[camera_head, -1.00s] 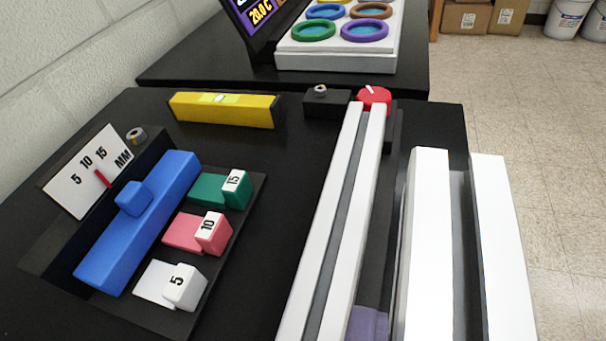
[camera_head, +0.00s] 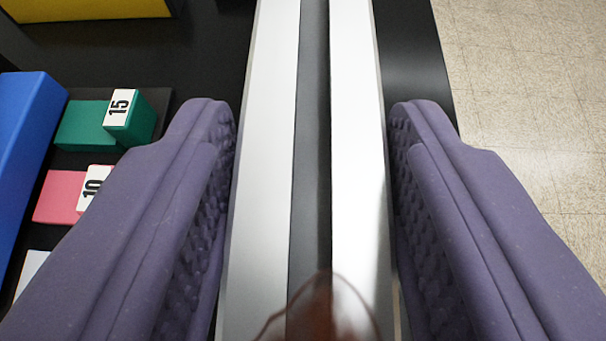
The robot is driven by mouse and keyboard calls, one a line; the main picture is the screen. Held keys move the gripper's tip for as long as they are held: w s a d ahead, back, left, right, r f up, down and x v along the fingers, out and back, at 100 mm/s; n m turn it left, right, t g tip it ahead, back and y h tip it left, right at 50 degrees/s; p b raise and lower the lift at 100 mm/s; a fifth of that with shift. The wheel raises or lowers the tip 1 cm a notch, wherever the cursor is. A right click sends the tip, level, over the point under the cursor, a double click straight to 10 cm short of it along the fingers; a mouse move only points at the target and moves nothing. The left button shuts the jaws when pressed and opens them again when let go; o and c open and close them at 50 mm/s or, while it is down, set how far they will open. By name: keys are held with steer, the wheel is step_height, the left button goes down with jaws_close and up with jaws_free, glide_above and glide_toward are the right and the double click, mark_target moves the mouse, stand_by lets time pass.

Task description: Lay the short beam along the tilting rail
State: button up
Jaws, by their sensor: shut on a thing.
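The short beam (camera_head: 267,140), silver-white with a dark groove down its middle, runs up the centre of the view, its far end beyond the top edge. My gripper (camera_head: 312,125) has two purple, studded fingers, one along each side of the beam, and is shut on it. The tilting rail cannot be told apart from the beam now; whatever lies under the beam is hidden. The rail's red knob is out of view. I cannot tell whether the beam touches the rail.
A green block marked 15 (camera_head: 122,108) and a pink block marked 10 (camera_head: 62,196) lie left of my gripper. The blue bar (camera_head: 25,150) is at the left edge. The yellow level (camera_head: 90,8) is at top left. The table ends at the right, above the tiled floor (camera_head: 530,80).

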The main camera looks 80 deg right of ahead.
steer(key=shift+f, duration=0.4)
steer(key=o, duration=1.2)
steer(key=shift+r, duration=0.3)
steer(key=p+v, duration=0.3)
steer(key=v, duration=0.9)
steer(key=shift+r, duration=0.15)
